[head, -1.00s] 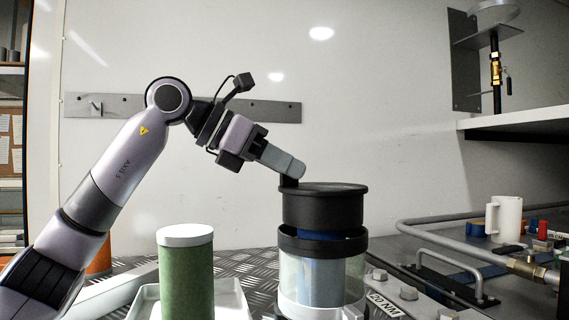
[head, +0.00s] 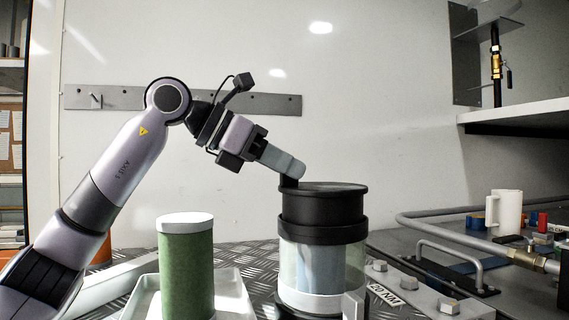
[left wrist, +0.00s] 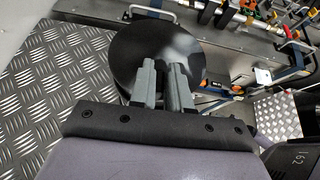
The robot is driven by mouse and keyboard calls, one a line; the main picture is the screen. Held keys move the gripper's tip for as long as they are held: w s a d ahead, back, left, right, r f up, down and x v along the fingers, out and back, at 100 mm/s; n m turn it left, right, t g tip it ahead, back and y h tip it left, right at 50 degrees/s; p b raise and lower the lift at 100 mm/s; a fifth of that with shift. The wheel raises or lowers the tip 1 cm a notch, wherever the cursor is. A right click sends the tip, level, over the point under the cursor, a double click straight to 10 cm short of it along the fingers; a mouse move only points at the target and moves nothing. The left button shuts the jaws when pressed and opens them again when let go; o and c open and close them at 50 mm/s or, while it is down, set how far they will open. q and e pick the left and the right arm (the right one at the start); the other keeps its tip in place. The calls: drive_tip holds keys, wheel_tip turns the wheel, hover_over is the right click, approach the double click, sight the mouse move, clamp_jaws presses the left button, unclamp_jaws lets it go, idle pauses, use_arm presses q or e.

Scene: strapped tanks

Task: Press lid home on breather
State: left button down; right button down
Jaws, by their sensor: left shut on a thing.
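The black lid (head: 323,206), a round cap with a wider top rim, sits on the breather (head: 320,266), a clear-walled canister with a black collar and a pale blue-grey core. The lid's lower edge meets the collar with no gap visible from this side, and it looks level. My left gripper (head: 293,173) is shut on the lid at the left of its top. In the left wrist view, both fingers (left wrist: 162,84) lie over the dark lid disc (left wrist: 190,50); the grip point is partly hidden. My right gripper is not in view.
A green cylinder with a white cap (head: 186,265) stands in a white tray (head: 237,290) left of the breather. A bolted bar (head: 410,288), grey pipework (head: 455,238) and a white mug (head: 505,210) are at the right.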

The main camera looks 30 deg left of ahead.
use_arm(q)
drive_tip(key=shift+f, duration=0.3)
drive_tip(key=c, duration=1)
unclamp_jaws()
drive_tip(key=v, duration=0.7)
drive_tip(key=shift+b, duration=0.3)
drive_tip(key=shift+r, duration=0.1)
